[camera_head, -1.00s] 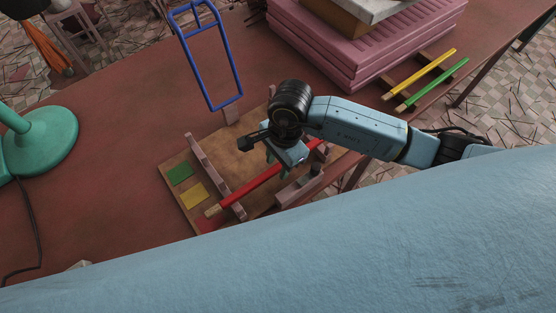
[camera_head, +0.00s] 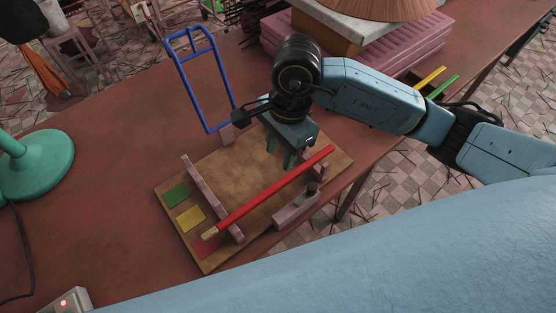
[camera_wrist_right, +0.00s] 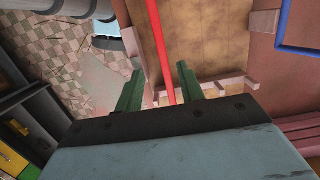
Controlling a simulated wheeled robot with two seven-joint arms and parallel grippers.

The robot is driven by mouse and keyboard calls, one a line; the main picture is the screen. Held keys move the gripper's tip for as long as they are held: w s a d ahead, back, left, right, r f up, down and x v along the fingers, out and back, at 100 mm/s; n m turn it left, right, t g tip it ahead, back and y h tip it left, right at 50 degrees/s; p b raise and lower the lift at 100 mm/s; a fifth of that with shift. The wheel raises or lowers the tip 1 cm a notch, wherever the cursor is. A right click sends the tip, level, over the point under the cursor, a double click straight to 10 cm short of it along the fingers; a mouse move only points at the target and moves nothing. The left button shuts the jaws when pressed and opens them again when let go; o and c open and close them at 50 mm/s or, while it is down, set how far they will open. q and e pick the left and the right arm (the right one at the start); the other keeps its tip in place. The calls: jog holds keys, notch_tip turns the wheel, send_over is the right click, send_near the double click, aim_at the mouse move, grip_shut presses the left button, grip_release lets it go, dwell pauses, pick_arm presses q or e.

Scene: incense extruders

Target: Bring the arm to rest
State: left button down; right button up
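A red stick (camera_head: 270,190) with a bare wooden end lies across the pale notched supports of a wooden board (camera_head: 222,252). Its bare end is beside the board's red patch (camera_head: 205,246). My right gripper (camera_head: 280,150) hangs above the far side of the board, apart from the stick. In the right wrist view the two green fingers of this gripper (camera_wrist_right: 160,86) stand wide apart with nothing held. The red stick (camera_wrist_right: 158,45) shows beyond them. My left gripper is in neither view.
Green (camera_head: 176,195) and yellow (camera_head: 191,217) patches mark the board. A blue frame (camera_head: 203,85) stands behind it. Yellow (camera_head: 429,80) and green (camera_head: 443,87) sticks lie at the back right beside a pink ridged stack (camera_head: 415,55). A green lamp base (camera_head: 38,165) stands left. The table's left-middle is clear.

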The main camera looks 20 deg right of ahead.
jog(key=shift+r, duration=0.2)
dwell(0.4)
